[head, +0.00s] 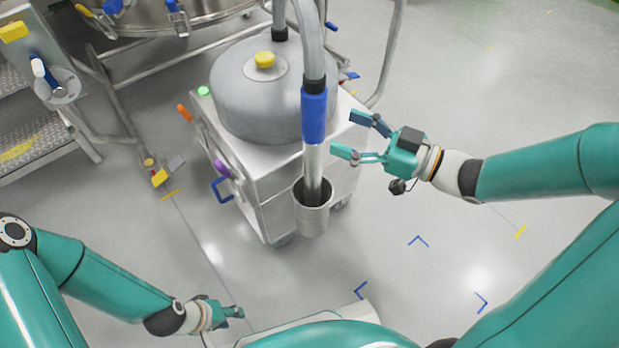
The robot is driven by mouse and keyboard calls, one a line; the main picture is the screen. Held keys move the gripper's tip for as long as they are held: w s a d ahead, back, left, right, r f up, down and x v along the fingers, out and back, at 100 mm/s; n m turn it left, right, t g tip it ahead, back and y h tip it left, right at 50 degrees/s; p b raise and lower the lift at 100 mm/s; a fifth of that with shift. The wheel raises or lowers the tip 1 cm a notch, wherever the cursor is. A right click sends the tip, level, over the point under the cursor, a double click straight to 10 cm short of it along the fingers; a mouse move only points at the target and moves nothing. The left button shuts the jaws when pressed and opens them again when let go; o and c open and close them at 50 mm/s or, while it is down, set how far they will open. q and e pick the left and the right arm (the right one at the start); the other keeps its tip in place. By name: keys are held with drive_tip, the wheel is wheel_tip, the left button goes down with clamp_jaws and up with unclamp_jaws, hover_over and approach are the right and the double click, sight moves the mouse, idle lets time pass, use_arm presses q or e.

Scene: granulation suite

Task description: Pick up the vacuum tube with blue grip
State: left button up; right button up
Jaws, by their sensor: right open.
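The vacuum tube (313,160) stands upright with its lower metal end in a grey cup-shaped holder (312,222) on the front of the vacuum unit. Its blue grip (314,117) is around the tube's upper part, and a grey hose runs up from it. My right gripper (352,136) is open, to the right of the tube, with its fingers pointing left toward it just below the grip's height in the picture. The fingers look apart from the tube. My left gripper (238,312) is low at the bottom left, far from the tube; its fingers are too small to judge.
The vacuum unit (277,185) has a grey round drum (262,85) with a yellow knob on top. A large steel vessel (170,14) on a tubular frame stands behind. Metal steps (35,140) are at the left. The floor at the right is clear, with blue corner marks.

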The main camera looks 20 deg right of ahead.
sight(325, 122)
drive_tip(key=shift+x, duration=1.05)
drive_tip(key=b+x, duration=0.2)
drive_tip(key=x, duration=0.2)
drive_tip(key=shift+w+a+r, duration=0.15)
drive_tip(key=shift+w+a, duration=0.2)
drive_tip(key=shift+a, duration=0.05)
drive_tip(key=shift+r, duration=0.1)
drive_tip(key=c, duration=1.2)
